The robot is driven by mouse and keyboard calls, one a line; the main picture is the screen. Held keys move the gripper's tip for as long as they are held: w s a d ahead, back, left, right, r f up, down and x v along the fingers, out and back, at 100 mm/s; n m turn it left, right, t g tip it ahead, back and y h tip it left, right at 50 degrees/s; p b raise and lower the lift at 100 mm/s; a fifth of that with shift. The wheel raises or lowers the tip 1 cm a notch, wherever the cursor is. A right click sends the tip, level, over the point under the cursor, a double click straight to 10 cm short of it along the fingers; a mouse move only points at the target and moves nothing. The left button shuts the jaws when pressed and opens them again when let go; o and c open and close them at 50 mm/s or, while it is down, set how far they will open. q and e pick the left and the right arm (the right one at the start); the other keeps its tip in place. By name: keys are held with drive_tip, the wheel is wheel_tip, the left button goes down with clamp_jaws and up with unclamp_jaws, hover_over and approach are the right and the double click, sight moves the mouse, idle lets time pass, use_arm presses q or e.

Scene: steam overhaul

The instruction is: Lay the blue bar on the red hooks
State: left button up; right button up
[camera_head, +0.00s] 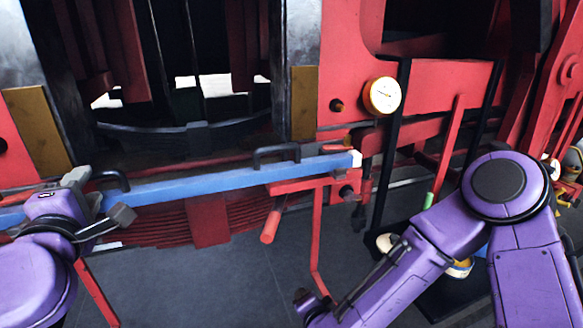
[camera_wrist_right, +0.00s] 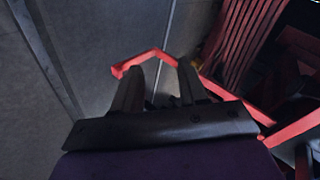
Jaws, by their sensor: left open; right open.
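The long blue bar (camera_head: 215,183) runs across the head view from the left edge to a pale right end. It has two black handles, a left one (camera_head: 113,179) and a right one (camera_head: 277,154). Its right part appears to lie over the red hook bracket (camera_head: 300,184); exact contact is unclear. The left hook is hidden behind my left arm. My left gripper (camera_head: 100,197) is open at the bar, close beside the left handle. My right gripper (camera_wrist_right: 158,72) is open and empty; a red angled piece (camera_wrist_right: 140,62) shows beyond its fingertips, apparently apart from them.
A red leg (camera_head: 317,240) drops from the bracket. A black upright frame (camera_head: 388,160) stands right of the bar's end. Grey floor (camera_head: 240,275) is clear in front.

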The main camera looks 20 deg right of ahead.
drive_tip(key=w+a+r+m+t, duration=0.1)
drive_tip(key=w+r+m+t, duration=0.15)
drive_tip(key=r, duration=0.65)
drive_tip(key=w+a+r+m+t, duration=0.1)
drive_tip(key=w+r+t, duration=0.15)
drive_tip(key=r, duration=0.75)
use_arm(q)
drive_tip(key=shift+s, duration=0.1)
use_arm(e)
drive_tip(key=t+y, duration=0.2)
drive_tip(key=t, duration=0.1)
approach(279, 150)
drive_tip(key=w, duration=1)
drive_tip(key=shift+w+a+r, duration=0.1)
drive_tip(key=shift+w, duration=0.1)
use_arm(q)
drive_tip(key=shift+r, duration=0.1)
use_arm(e)
drive_tip(key=shift+s, duration=2.3)
use_arm(q)
drive_tip(key=shift+w, duration=0.2)
drive_tip(key=shift+w, duration=2.35)
